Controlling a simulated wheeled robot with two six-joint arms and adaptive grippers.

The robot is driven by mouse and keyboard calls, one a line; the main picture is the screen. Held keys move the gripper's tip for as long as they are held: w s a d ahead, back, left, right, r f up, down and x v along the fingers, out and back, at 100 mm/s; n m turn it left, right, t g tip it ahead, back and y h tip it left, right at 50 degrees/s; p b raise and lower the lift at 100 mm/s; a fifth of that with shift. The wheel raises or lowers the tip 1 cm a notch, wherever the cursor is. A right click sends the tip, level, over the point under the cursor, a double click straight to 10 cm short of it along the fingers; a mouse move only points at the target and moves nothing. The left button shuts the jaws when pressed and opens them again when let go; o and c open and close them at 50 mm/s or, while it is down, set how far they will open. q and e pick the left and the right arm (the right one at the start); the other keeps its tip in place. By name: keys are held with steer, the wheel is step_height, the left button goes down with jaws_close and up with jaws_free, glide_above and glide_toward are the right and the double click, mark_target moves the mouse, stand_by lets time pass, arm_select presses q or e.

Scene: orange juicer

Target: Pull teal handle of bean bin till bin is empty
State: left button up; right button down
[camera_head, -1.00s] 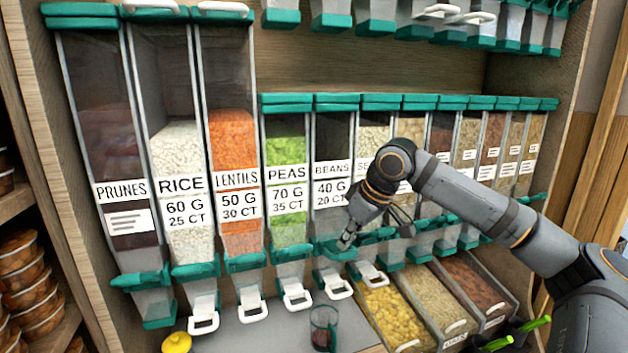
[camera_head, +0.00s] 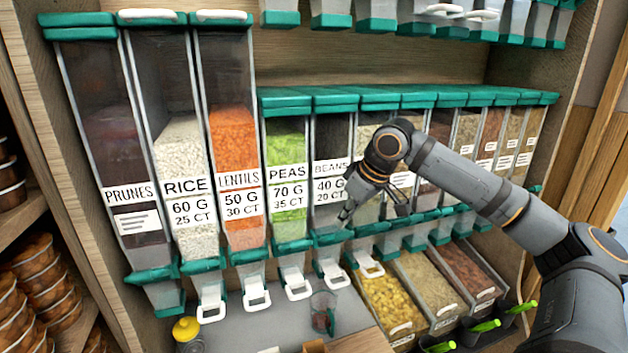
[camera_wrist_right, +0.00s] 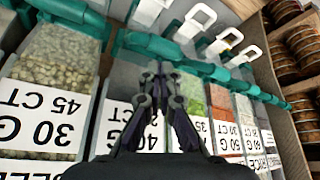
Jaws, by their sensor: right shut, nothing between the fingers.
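The bean bin (camera_head: 331,135) is a clear bin labelled BEANS, 40 G, 20 CT, between the peas and a beige-filled bin. Its upper part looks empty; the lower part is partly covered by its label and my gripper. Its teal handle (camera_head: 331,238) is at the bottom, above a white-framed chute (camera_head: 333,272). My right gripper (camera_head: 344,216) is shut and empty, in front of the bin's lower part and just above the teal handle. In the right wrist view its fingertips (camera_wrist_right: 158,70) are together near the teal strip; contact cannot be told. My left gripper is not in view.
A clear cup (camera_head: 323,311) with something reddish-brown stands on the grey counter below the bin. A yellow-lidded jar (camera_head: 187,332) is at the left. Open trays (camera_head: 388,302) with green-handled scoops (camera_head: 486,326) fill the lower right. Neighbouring bins stand close on both sides.

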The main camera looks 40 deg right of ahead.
steer(key=shift+r, duration=0.1)
stand_by(0.5)
steer(key=shift+s+r+b, duration=0.25)
steer(key=shift+b, duration=0.05)
steer(key=s+r, duration=0.1)
steer(key=r, duration=0.1)
steer(key=s+a+r, duration=0.1)
steer(key=s+r, duration=0.1)
steer(key=shift+s+a+r+b, duration=0.1)
steer(key=shift+s+r+b, duration=0.1)
steer(key=shift+b, duration=0.15)
